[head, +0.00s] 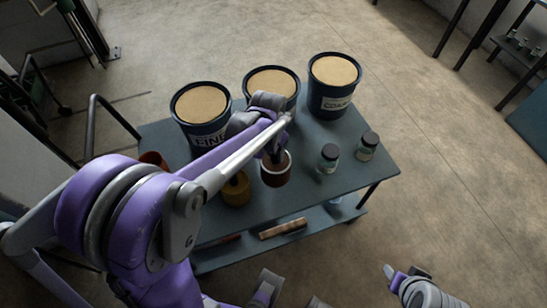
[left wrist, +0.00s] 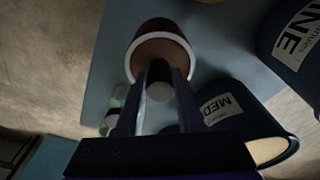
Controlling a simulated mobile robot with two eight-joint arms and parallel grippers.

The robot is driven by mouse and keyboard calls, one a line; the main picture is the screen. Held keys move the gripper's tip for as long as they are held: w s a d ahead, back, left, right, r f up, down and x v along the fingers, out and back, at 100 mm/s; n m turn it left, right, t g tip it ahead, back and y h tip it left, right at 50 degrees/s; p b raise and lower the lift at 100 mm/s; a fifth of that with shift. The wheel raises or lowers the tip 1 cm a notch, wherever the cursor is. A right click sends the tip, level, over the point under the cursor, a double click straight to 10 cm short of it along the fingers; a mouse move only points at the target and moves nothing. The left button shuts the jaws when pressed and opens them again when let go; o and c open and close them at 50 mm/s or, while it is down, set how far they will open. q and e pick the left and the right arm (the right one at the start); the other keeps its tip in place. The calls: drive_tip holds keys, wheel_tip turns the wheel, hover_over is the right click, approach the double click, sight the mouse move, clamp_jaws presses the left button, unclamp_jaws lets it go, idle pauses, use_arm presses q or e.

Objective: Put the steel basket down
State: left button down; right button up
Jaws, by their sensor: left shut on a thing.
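My left gripper (head: 275,153) is over the trolley, at the mouth of a brown cup with a white rim (head: 276,174). In the left wrist view its two fingers (left wrist: 167,72) are shut on a small dark cylinder with a greyer end (left wrist: 160,91). I take this to be the steel basket, but its material and full shape are too dark to tell. It overlaps the near rim of the brown cup (left wrist: 160,26); I cannot tell whether it is inside the cup. Part of my right arm (head: 420,292) shows at the bottom right; its finger opening is unclear.
The grey-blue trolley top (head: 340,187) holds three dark tubs with tan contents (head: 201,103) (head: 271,80) (head: 335,70) along the back. Two dark-lidded jars (head: 328,159) (head: 367,146) stand right of the cup, a yellow-brown pot (head: 236,190) left. The front right top is clear.

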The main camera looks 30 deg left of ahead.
sight(275, 160)
use_arm(q)
drive_tip(key=shift+f, duration=1.85)
drive_tip(key=shift+b, duration=0.3)
drive_tip(key=shift+f, duration=0.2)
drive_tip(key=c, duration=0.5)
unclamp_jaws()
drive_tip(key=shift+r, duration=0.1)
